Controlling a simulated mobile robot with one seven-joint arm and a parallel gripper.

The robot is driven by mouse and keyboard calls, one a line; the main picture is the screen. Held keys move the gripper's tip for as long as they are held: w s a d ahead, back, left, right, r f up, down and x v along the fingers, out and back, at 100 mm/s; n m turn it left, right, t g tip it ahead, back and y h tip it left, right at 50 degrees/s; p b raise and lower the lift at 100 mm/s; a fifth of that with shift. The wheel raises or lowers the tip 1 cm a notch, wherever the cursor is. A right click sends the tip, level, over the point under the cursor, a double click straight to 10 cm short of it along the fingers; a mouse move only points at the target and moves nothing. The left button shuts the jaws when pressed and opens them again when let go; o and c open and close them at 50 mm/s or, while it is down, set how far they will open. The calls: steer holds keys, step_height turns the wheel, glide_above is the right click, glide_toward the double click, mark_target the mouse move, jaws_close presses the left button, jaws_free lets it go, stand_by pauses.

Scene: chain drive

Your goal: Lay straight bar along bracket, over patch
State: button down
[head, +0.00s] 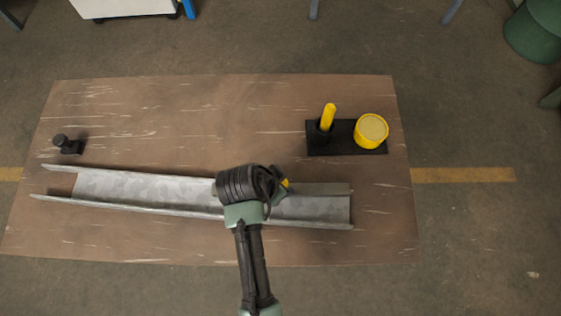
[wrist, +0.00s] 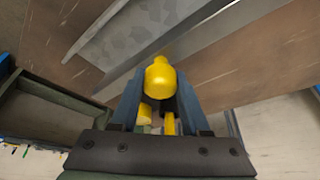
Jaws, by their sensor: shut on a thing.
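The long grey metal channel (head: 140,187), which looks like the bracket, lies across the front of the table with raised edges on both long sides. Its mottled inner face (wrist: 135,30) shows in the wrist view. My gripper (head: 281,188) is over the right half of the channel. It is shut on a yellow round-ended piece (wrist: 160,78), of which only a small bit (head: 286,183) shows in the head view. I cannot tell whether this piece belongs to the straight bar. No separate bar or distinct patch can be made out; my arm hides part of the channel.
A black holder (head: 345,138) at the table's right carries an upright yellow handle (head: 328,117) and a yellow round can (head: 371,130). A small black fitting (head: 68,145) stands at the left.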

steer(key=shift+w, duration=0.1)
steer(key=shift+f, duration=0.35)
steer(key=shift+f+b, duration=0.15)
steer(key=shift+b, duration=0.2)
steer(key=shift+c, duration=1.9)
jaws_free()
steer(key=shift+f, duration=0.1)
